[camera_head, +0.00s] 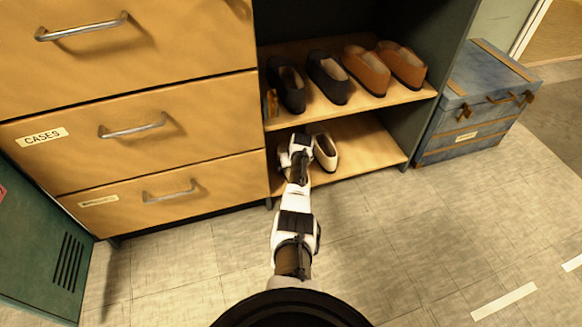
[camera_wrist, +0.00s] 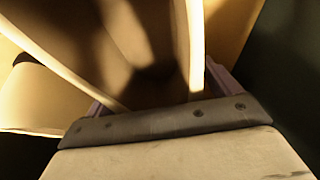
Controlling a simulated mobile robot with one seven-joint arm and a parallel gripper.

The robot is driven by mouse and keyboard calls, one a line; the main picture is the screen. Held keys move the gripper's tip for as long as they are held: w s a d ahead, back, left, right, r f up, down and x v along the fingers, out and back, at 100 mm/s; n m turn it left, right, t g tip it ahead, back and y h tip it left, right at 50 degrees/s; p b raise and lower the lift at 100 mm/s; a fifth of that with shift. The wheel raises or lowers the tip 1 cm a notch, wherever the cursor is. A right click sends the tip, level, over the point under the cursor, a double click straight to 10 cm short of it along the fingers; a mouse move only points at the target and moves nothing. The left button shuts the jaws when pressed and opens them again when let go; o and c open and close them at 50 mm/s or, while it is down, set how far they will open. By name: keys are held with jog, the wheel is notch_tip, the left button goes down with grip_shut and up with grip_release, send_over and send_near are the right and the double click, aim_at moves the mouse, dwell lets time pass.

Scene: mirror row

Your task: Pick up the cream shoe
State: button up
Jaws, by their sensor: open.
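A cream shoe (camera_head: 326,153) with a darker inside stands on the lower shelf, just right of my gripper (camera_head: 297,146). In the wrist view a cream-rimmed shoe opening (camera_wrist: 197,45) fills the middle, very close, between the purple-grey fingers of my gripper (camera_wrist: 162,92). The fingers are apart, one on each side of the shoe's near end. Another cream surface (camera_wrist: 30,98) shows at the left, perhaps a second shoe. My arm hides part of the shelf in the head view, and the fingertips are hard to make out.
The upper shelf (camera_head: 375,99) above holds dark shoes (camera_head: 328,78) and brown shoes (camera_head: 367,70). A wooden drawer unit (camera_head: 215,181) stands left and a blue trunk (camera_head: 470,105) right. A green locker (camera_head: 38,245) is at far left. The tiled floor in front is clear.

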jog(key=shift+r, duration=0.1)
jog(key=c, duration=1.3)
